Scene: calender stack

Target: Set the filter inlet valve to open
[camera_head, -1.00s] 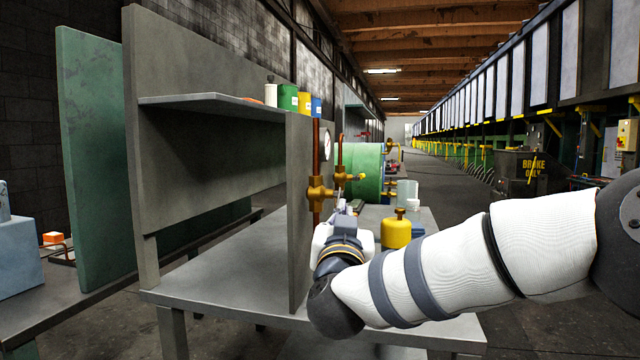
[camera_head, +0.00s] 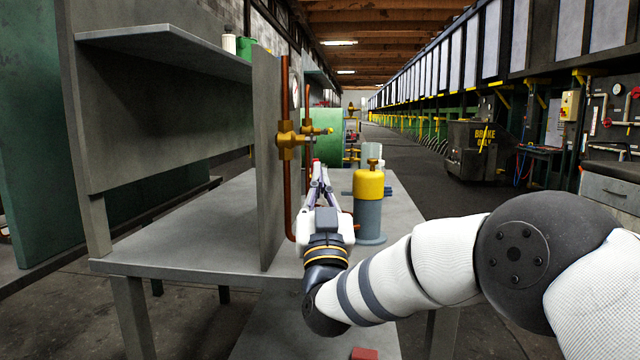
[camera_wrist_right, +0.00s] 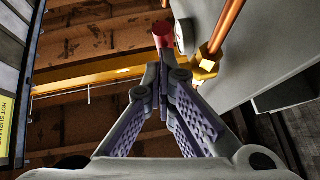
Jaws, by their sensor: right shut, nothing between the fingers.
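A brass valve (camera_head: 289,140) sits on a vertical copper pipe (camera_head: 287,205) in front of the grey upright panel. A second brass fitting (camera_head: 311,131) is just behind it. I cannot tell which one is the filter inlet valve. My right gripper (camera_head: 317,168) is shut and empty, fingers pointing away from me, just right of the pipe and below the valves. In the right wrist view its fingertips (camera_wrist_right: 163,58) are together. A red-capped part (camera_wrist_right: 163,34) is just beyond them, touching or nearly so. A brass fitting (camera_wrist_right: 207,65) on copper pipe lies to the right.
A yellow-topped grey canister (camera_head: 369,205) stands close right of my gripper on the grey bench (camera_head: 185,230). The grey panel (camera_head: 266,170) is close on the left. A green drum (camera_head: 325,133) is behind. A red block (camera_head: 364,353) lies low in front.

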